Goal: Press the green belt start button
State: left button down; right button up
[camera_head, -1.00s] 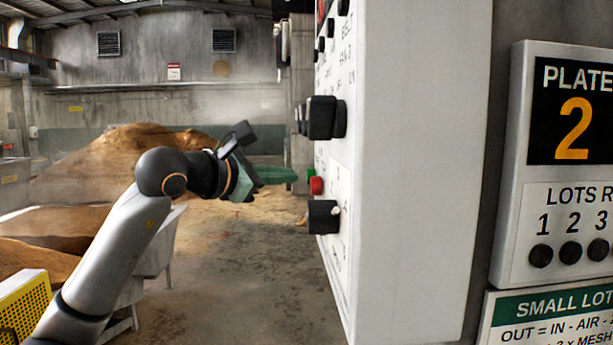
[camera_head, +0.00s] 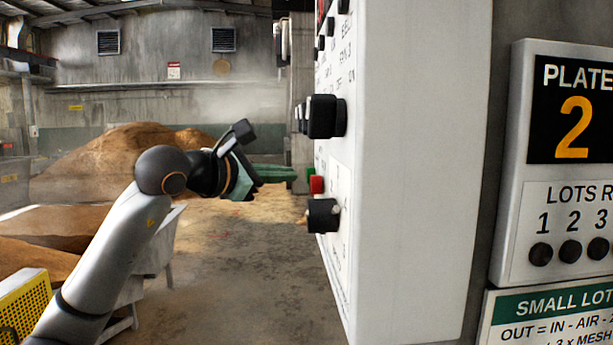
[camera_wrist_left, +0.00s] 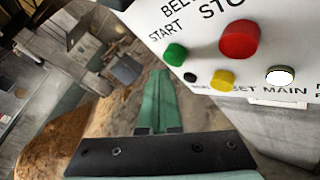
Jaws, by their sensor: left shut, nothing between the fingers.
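The green belt start button (camera_wrist_left: 175,54) shows in the left wrist view under the word START on the white panel. In the head view the green button (camera_head: 311,174) is a small sliver just behind the red button (camera_head: 317,184). My left gripper (camera_head: 294,174) is shut and empty, its green fingers pointing at the panel's button face. In the left wrist view the closed fingertips (camera_wrist_left: 160,74) appear just left of and below the green button. The head view does not show clearly whether the tips touch it. My right gripper is not in view.
The red stop button (camera_wrist_left: 240,40) sits right of the green one, with a yellow button (camera_wrist_left: 222,80) below. Black knobs (camera_head: 326,117) stick out from the panel (camera_head: 415,180). A grain heap (camera_head: 130,165) and a yellow crate (camera_head: 25,305) lie to the left.

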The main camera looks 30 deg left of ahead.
pick_arm(q)
jog(key=shift+w+d, duration=0.1)
jog(key=shift+d, duration=0.05)
dwell(0.7)
jog(key=shift+w+d, duration=0.15)
jog(key=shift+d, duration=0.1)
jog(key=shift+w+d+p, duration=0.25)
jog(key=shift+d+p, duration=0.1)
jog(key=shift+d, duration=0.1)
dwell(0.9)
jog(key=shift+a, duration=0.1)
jog(key=shift+s+a+b, duration=0.3)
jog(key=shift+s+a, duration=0.2)
jog(key=shift+a, duration=0.2)
jog(key=s+a, duration=0.1)
jog(key=a+b, duration=0.1)
jog(key=a, duration=0.1)
jog(key=s+a, duration=0.1)
jog(key=shift+s+a, duration=0.15)
jog(key=shift+s, duration=0.15)
dwell(0.9)
